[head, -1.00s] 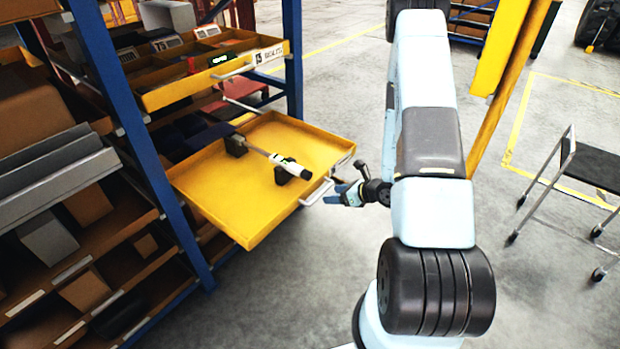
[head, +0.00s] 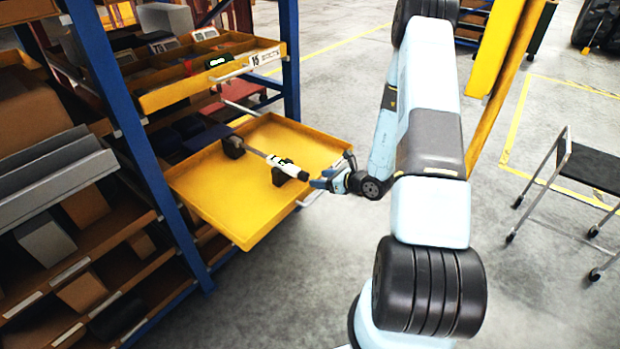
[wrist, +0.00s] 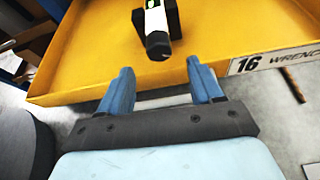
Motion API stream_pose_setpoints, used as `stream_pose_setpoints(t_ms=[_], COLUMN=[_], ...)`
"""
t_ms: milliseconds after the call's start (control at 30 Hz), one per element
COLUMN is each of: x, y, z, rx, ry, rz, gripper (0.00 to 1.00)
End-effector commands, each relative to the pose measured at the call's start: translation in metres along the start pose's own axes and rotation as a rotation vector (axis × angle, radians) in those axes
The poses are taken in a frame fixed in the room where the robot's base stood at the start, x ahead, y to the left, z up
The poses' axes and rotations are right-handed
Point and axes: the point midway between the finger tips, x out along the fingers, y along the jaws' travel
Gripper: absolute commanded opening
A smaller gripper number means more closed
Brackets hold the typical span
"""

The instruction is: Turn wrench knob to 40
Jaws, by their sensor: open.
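The wrench (head: 265,157) lies across two dark blocks in an open yellow drawer (head: 215,205). Its white and black handle end points toward my gripper. In the wrist view the black knob (wrist: 158,46) at the end of the wrench (wrist: 156,20) is just beyond my fingertips, roughly midway between them. My gripper (head: 318,179) is at the drawer's right front edge; in the wrist view my gripper (wrist: 158,78) has its two blue fingers apart with nothing between them. The knob's scale is too small to read.
The drawer's front wall carries a label reading 16 WRENCH (wrist: 280,62) and a handle (head: 312,194). Another open drawer (head: 205,80) sits above. A blue rack post (head: 140,140) stands to the left. A cart (head: 580,170) stands at the right, with clear floor between.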

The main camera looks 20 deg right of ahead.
Motion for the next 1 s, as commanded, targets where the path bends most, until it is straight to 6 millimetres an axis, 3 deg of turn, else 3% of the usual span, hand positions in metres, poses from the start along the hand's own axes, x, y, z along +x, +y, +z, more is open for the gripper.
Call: stream_pose_setpoints(t_ms=[200,400,833,1000], x=[0.037,0.058,0.064,0.064], y=[0.001,0.001,0.000,0.000], z=[0.000,0.000,0.000,0.000], rx=[0.000,0.000,0.000,0.000], ry=[0.000,0.000,0.000,0.000], rz=[0.002,0.001,0.000,0.001], gripper=[0.65,0.65,0.64,0.48])
